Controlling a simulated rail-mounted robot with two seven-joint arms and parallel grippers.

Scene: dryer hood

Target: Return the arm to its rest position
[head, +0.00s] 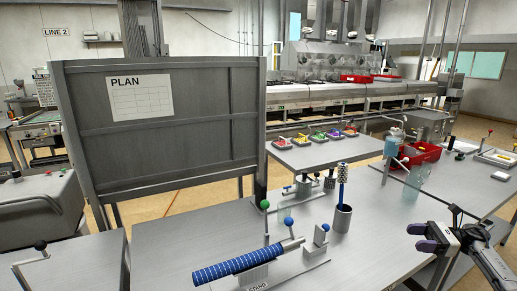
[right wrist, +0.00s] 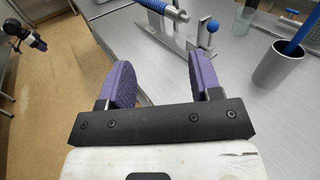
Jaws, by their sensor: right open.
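My right gripper (head: 423,237) is at the lower right of the head view, above the grey table (head: 375,240). Its two purple fingers stand apart with nothing between them. They show large in the right wrist view (right wrist: 162,85), over the table edge and the tan floor. The gripper is apart from the stand and the cup. A small dark shape with a purple part at the upper left of the right wrist view looks like my left gripper (right wrist: 30,38); its jaws are too small to read. The head view does not show my left arm.
A blue-wrapped roller (head: 235,264) rests on a stand in front. A cup (head: 342,218) holding a blue brush (head: 343,180) stands near the table's middle. A PLAN board (head: 180,140) rises at the left.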

